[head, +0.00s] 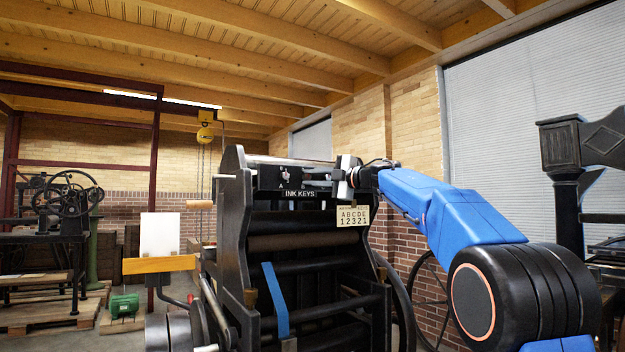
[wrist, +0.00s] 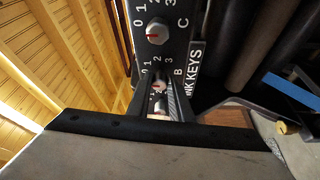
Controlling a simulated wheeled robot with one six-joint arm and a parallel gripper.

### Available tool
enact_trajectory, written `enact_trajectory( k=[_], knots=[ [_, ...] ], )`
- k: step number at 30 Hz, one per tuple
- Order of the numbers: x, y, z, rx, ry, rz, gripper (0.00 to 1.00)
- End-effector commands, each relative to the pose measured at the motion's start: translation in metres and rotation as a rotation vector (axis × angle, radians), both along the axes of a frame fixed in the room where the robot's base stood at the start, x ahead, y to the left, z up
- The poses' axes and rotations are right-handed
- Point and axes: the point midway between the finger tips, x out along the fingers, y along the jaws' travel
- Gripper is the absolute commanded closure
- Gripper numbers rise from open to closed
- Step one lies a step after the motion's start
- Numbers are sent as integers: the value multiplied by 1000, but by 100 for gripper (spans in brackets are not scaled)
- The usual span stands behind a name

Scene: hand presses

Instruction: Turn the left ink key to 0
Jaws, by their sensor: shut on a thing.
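The ink key panel (head: 265,178) is the black plate marked INK KEYS at the top of the press. The left key, by the letter A, (head: 288,180) is at the panel's left end. My gripper (head: 300,175) reaches in from the right, shut on this key. The wrist view shows key C (wrist: 157,33) large and key B (wrist: 159,86) smaller below it, each with a red mark and numbers around it. The left key shows there only as a small pale piece (wrist: 159,116), mostly hidden; its pointer and number cannot be read.
The black press (head: 233,235) stands below and around the panel, with rollers and a blue strap (head: 275,300). A card reading ABCDE 12321 (head: 352,216) hangs at right. A wooden feed board with white paper (head: 160,235) is at left.

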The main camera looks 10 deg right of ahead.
Motion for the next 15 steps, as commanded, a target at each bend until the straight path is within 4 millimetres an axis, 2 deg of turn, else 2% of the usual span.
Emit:
enact_trajectory(
  k=[4, 5, 6, 15],
  knots=[
    [0, 1, -2, -1, 3, 2, 100],
    [0, 1, -2, -1, 3, 2, 74],
    [0, 1, -2, -1, 3, 2, 64],
    [0, 0, -1, 0, 1, 1, 62]
  ],
)
